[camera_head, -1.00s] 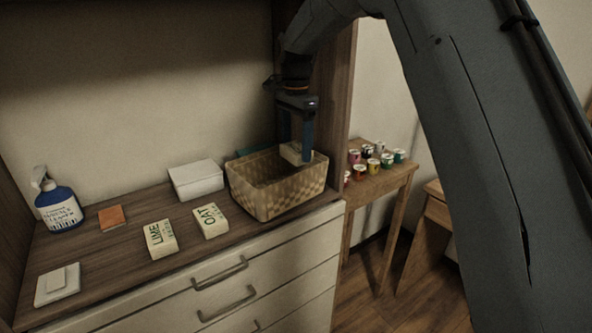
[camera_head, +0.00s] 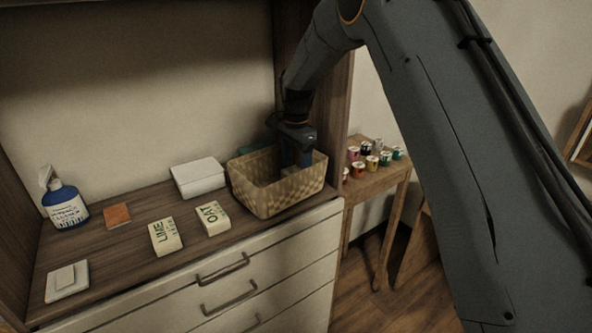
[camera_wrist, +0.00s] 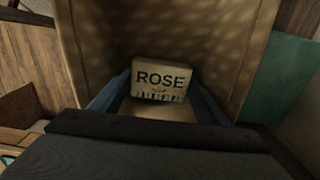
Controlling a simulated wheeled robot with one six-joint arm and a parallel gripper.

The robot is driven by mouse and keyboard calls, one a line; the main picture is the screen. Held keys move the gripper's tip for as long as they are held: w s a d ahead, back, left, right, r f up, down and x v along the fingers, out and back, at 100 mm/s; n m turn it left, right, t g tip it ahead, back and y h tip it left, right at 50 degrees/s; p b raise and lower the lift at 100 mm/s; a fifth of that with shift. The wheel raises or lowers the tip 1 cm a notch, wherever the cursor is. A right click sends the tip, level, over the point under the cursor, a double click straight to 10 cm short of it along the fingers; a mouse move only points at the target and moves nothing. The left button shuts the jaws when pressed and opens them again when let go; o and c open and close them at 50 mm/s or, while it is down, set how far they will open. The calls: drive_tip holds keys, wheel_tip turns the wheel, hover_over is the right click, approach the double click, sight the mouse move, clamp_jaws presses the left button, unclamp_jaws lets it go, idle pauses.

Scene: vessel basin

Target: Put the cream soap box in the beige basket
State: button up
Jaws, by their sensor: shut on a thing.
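The beige woven basket (camera_head: 292,200) stands on the wooden top at its right end, and its inner walls fill much of the wrist view (camera_wrist: 245,50). My gripper (camera_head: 293,160) reaches straight down into it. In the wrist view, my gripper (camera_wrist: 158,92) is shut on a cream soap box (camera_wrist: 162,80) marked ROSE, with a blue finger on each side. The box is inside the basket walls; whether it touches the floor I cannot tell. In the head view the basket and fingers hide the box.
A LIME box (camera_head: 165,237) and an OAT box (camera_head: 212,218) lie left of the basket, near a white box (camera_head: 198,177). A blue spray bottle (camera_head: 65,205), an orange block (camera_head: 117,216) and a white plate (camera_head: 67,281) are farther left. Several small cups (camera_head: 372,162) stand right.

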drive_tip(key=shift+f, duration=0.1)
drive_tip(key=o, duration=1.1)
wheel_tip(320, 180, up, 12)
drive_tip(key=b, duration=0.3)
drive_tip(key=shift+s+a, duration=0.1)
